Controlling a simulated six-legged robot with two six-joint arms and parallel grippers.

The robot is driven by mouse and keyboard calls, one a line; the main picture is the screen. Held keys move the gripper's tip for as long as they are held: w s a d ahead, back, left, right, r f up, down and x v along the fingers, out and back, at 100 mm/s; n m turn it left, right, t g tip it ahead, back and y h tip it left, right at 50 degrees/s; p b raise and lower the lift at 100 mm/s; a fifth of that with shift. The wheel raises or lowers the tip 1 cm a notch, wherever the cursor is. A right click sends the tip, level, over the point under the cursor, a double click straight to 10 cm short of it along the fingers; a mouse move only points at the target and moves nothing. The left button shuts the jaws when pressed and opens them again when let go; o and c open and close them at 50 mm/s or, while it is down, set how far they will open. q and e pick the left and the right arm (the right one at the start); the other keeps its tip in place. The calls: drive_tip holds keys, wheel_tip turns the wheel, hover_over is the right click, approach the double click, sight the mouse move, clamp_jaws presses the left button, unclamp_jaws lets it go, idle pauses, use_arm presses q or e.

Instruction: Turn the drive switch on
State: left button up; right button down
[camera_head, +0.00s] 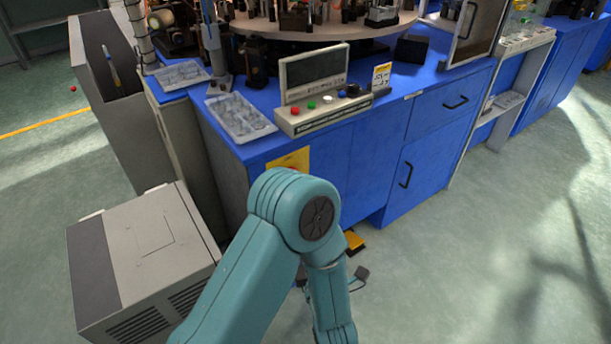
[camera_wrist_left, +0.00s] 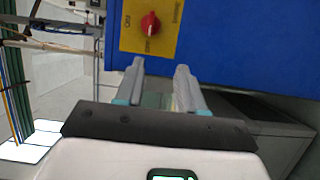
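The drive switch is a red knob (camera_wrist_left: 150,24) on a yellow plate (camera_wrist_left: 130,38) on the blue cabinet front. It shows at the top of the left wrist view. In the head view the upper part of the yellow plate (camera_head: 292,159) shows; my left arm hides the knob. My left gripper (camera_wrist_left: 159,80) is open and empty, its two fingers apart and pointing toward the plate, with the knob just beyond and above the fingertips in the picture. I cannot tell the exact gap. The left gripper is not visible in the head view. My right gripper is not in view.
A control box (camera_head: 335,112) with coloured buttons and a dark screen (camera_head: 314,68) stands on the blue bench. A clear tray (camera_head: 241,117) lies beside it. A grey cabinet (camera_head: 145,262) stands at lower left. The floor at right (camera_head: 480,260) is clear.

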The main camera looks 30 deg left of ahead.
use_arm(q)
drive_tip(key=w+r+p+x, duration=0.1)
drive_tip(key=r+x, duration=0.1)
drive_tip(key=x, duration=1.3)
drive_tip(key=shift+w+d+t, duration=0.15)
drive_tip(key=shift+w+t, duration=0.05)
drive_tip(key=shift+t, duration=0.1)
clamp_jaws()
